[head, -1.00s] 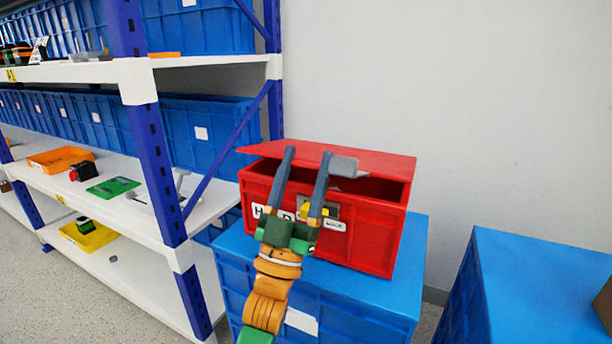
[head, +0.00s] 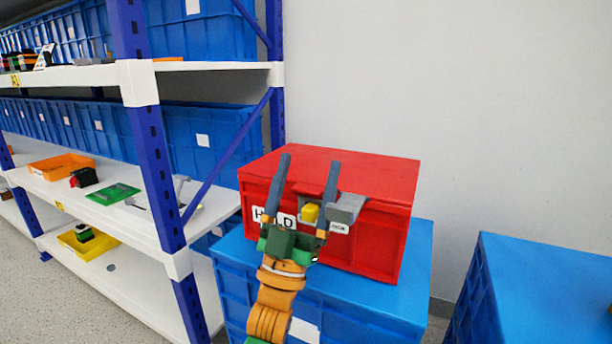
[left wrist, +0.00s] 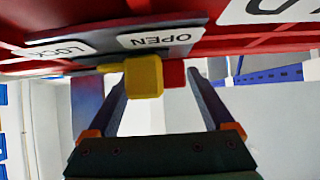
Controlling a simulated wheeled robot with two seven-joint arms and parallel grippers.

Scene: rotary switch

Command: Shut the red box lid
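The red box (head: 375,245) stands on a blue crate (head: 375,303). Its red lid (head: 375,172) lies down on the box, with no gap visible at the front. A grey latch piece (head: 346,207) hangs from the lid at the front. A yellow knob (head: 310,212) sits beside it; the knob also shows in the left wrist view (left wrist: 144,76) by a plate (left wrist: 150,42) labelled OPEN and LOCK. My left gripper (head: 309,162) is open and empty in front of the box, fingers apart on either side of the knob. Whether the fingers touch the box is unclear.
A shelf rack with a blue post (head: 152,150) stands at the left, holding blue bins, an orange tray (head: 62,166) and a yellow tray (head: 88,240). Another blue crate (head: 545,285) is at the right. A bare wall is behind.

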